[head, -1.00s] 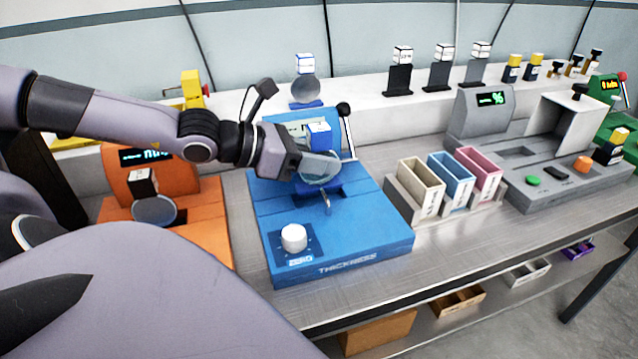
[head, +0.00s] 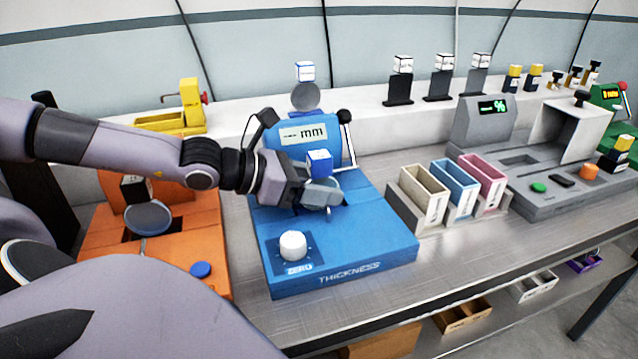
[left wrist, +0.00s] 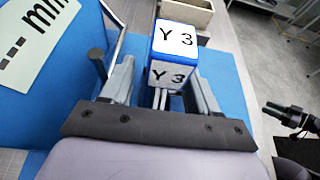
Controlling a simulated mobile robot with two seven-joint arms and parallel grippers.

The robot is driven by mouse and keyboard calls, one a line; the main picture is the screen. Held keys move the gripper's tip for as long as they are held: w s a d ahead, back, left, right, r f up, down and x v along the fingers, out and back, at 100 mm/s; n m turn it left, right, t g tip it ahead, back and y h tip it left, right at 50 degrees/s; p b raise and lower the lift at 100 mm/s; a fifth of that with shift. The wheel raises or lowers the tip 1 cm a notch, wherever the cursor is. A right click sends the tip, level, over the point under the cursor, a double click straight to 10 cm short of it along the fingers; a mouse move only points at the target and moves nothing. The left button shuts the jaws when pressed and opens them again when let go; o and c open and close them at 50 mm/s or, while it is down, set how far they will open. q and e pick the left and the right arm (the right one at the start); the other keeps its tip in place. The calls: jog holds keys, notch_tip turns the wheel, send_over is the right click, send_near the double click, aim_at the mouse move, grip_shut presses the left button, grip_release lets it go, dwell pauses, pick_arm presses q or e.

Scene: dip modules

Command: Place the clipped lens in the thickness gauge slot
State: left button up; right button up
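The clipped lens has a blue-edged cube tag (head: 319,163) on top, marked "Y 3" in the left wrist view (left wrist: 173,48). Its pale round lens (head: 324,195) hangs below the tag, partly covered by my left gripper. The tag stands upright. The lens is low over the gauge's slot area; the gripper hides the slot, so I cannot tell how deep it sits.
An orange device (head: 185,240) with a round lens stands left of the gauge. Beige, blue and pink bins (head: 425,190) and a grey meter (head: 545,185) stand to the right. A black-knobbed lever (head: 346,130) rises close behind the gripper. Several clips stand on the back shelf.

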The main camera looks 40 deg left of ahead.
pick_arm(q)
jog(key=shift+r, duration=0.2)
jog(key=shift+s+a+r+p, duration=0.1)
jog(key=shift+s+a+p, duration=0.15)
jog(key=shift+p, duration=0.15)
jog(key=p+v, duration=0.4)
jog(key=v, duration=0.7)
jog(key=shift+s, duration=0.2)
pick_arm(e)
jog(key=r, duration=0.3)
jog(key=shift+s+d+r, duration=0.1)
jog(key=shift+s+d, duration=0.15)
jog(key=shift+d, duration=0.15)
